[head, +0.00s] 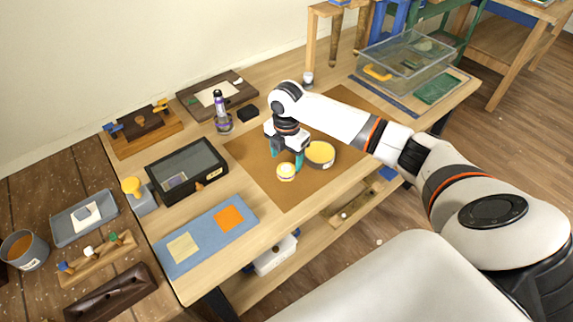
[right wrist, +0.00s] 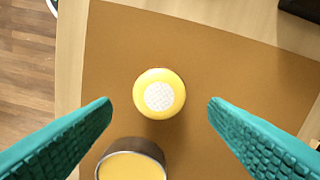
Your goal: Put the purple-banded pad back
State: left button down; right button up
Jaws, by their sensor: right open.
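My right gripper (head: 286,158) is open, its teal fingers pointing down over the brown mat (head: 260,160). Between and below its fingertips is a small round yellow piece (head: 286,173) with a white textured top. It also shows in the right wrist view (right wrist: 159,93), centred between the open fingers and touching neither. No purple band shows on it. A small flat piece with a purplish part (head: 175,181) lies inside a dark box with a clear lid (head: 207,158); I cannot tell if it is the pad. My left gripper is not in view.
A round dark-sided tin with a yellow top (head: 320,153) stands close to the gripper. A purple-topped bottle (head: 219,103) stands behind left. A blue mat with two squares (head: 200,240) lies at the front left. A clear tub (head: 405,60) is at the far right. The mat's front is bare.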

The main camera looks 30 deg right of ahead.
aim_at(287, 168)
notch_tip(287, 168, up, 8)
jog(key=shift+s+f, duration=0.1)
jog(key=shift+f, duration=0.1)
dwell(0.6)
